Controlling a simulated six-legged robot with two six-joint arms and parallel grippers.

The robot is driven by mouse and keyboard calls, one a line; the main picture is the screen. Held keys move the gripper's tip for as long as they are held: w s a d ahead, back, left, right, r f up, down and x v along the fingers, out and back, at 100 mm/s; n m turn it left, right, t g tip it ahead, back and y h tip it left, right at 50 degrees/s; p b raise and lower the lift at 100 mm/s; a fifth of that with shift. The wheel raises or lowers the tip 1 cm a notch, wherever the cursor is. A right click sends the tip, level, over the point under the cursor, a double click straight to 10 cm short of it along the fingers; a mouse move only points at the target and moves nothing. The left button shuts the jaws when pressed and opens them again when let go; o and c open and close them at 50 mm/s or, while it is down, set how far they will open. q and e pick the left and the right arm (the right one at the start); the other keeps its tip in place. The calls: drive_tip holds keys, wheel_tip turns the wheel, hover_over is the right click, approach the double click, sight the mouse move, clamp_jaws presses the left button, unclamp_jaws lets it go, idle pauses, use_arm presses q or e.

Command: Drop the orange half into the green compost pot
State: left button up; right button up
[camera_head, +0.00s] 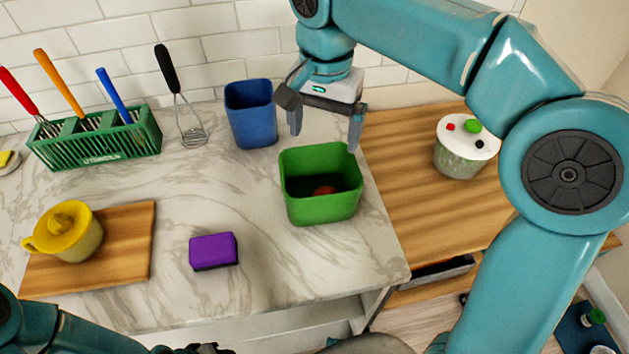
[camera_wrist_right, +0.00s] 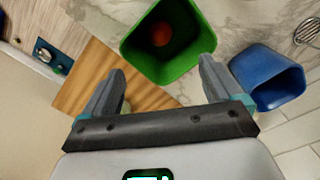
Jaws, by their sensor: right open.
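The green compost pot (camera_head: 319,205) stands upright on the marble counter, right of the middle. An orange-red rounded piece, which looks like the orange half (camera_head: 324,190), lies inside at the bottom; it also shows in the right wrist view (camera_wrist_right: 162,34). My right gripper (camera_head: 325,137) is open and empty, above and just behind the pot's far rim. In the right wrist view its fingers (camera_wrist_right: 160,85) are spread with nothing between them, and the pot (camera_wrist_right: 172,68) is beyond them. My left gripper is not clearly visible; only part of that arm shows at the lower left.
A blue pot (camera_head: 251,115) stands behind the green pot. A purple block (camera_head: 214,251) lies in front-left. A yellow juicer (camera_head: 66,232) sits on a wooden board (camera_head: 130,261). A green utensil rack (camera_head: 95,145), whisk (camera_head: 189,125) and white-lidded jar (camera_head: 466,145) stand around.

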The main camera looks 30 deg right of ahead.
wheel_tip(320, 180, up, 7)
drive_tip(key=p, duration=0.1)
idle(0.4)
drive_tip(key=shift+s+f, duration=0.1)
drive_tip(key=shift+s, duration=0.05)
